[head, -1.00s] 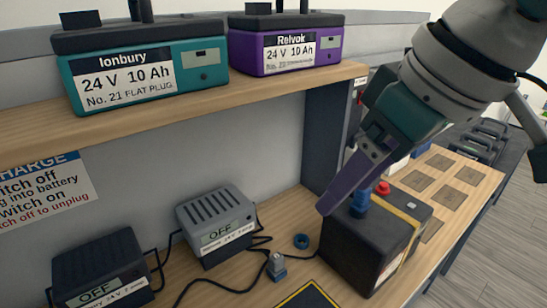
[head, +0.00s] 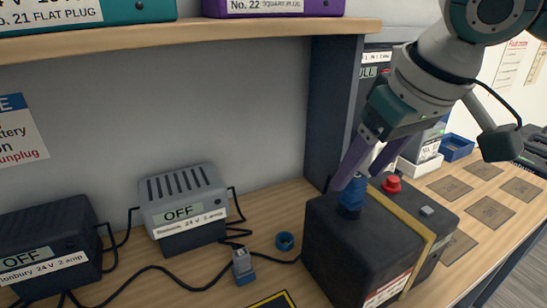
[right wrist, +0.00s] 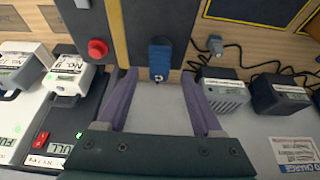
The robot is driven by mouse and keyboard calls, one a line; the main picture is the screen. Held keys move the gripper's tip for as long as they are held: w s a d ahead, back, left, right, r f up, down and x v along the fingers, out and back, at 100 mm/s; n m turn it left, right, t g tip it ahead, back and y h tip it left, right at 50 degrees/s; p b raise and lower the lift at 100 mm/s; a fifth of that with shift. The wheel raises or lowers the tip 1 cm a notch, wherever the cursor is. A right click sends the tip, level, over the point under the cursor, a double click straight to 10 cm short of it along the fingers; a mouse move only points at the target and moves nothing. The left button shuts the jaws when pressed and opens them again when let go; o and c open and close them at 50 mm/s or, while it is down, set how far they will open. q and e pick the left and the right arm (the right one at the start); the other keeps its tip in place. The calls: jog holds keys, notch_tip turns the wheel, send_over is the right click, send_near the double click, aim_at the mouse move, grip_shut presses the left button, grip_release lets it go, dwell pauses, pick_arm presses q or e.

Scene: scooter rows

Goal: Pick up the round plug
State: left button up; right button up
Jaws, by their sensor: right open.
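My right gripper (head: 358,178) is open and empty, with its purple fingers pointing down over a black battery (head: 345,245). An upright blue connector (head: 351,197) stands on the battery top, near and below the fingertips. In the right wrist view the blue connector (right wrist: 160,60) lies between and just beyond the spread fingers (right wrist: 159,76); I see no contact. A small grey plug with a blue base (head: 243,265) lies on the wooden bench left of the battery. It also shows in the right wrist view (right wrist: 215,44). I cannot tell which of these is round. My left gripper is out of view.
A grey charger (head: 183,208) and a dark charger (head: 45,245), both marked OFF, stand on the bench with loose cables. A blue ring (head: 284,242) lies by the battery. A red knob (head: 391,184) rises behind it. The shelf (head: 200,37) overhangs; its post (head: 332,110) is near the gripper.

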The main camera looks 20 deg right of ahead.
aim_at(358, 176)
jog(key=shift+x, duration=1.5)
jog(key=shift+d, duration=0.1)
grip_shut()
